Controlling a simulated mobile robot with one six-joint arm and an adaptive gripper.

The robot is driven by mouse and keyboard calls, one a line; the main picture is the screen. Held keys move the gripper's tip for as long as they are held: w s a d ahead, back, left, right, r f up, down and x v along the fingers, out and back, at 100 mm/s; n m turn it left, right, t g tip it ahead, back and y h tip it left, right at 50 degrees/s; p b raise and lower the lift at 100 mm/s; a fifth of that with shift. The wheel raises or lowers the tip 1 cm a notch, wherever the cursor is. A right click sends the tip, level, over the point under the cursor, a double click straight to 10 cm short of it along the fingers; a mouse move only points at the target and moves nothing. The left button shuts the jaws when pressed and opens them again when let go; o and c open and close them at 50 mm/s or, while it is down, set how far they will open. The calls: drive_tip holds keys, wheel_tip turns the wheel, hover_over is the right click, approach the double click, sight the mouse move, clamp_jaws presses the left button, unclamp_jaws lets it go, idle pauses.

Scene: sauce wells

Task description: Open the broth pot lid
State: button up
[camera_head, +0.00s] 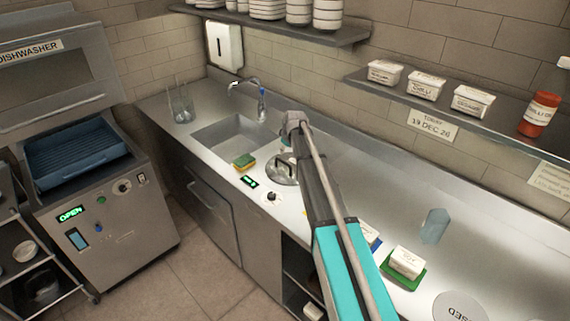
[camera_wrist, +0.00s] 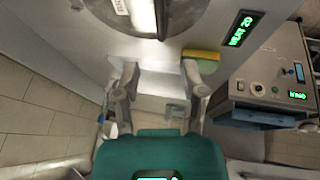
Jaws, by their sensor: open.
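The broth pot lid (camera_head: 278,178) is a round grey metal disc with an arched handle, set at the counter top right of the sink in the head view. It looks seated; my arm hides its right part. In the wrist view the lid (camera_wrist: 105,8) is cut off by the top edge, and its bright bar handle (camera_wrist: 143,14) shows there. My gripper (camera_wrist: 159,68) is open and empty, with its two fingers apart and the handle beyond the fingertips, not between them. In the head view my arm mostly hides the gripper.
A yellow-green sponge (camera_head: 244,161) lies by the sink (camera_head: 235,137), near the lid. A lit green display (camera_head: 249,181) and a knob (camera_head: 272,197) are in front of the lid. A faucet (camera_head: 246,90) stands behind. A green-based white container (camera_head: 406,263) is to the right.

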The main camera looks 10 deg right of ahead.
drive_tip(key=shift+b+x, duration=4.15)
drive_tip(key=shift+x, duration=0.75)
clamp_jaws()
drive_tip(key=shift+d, duration=0.3)
drive_tip(key=shift+a, duration=0.1)
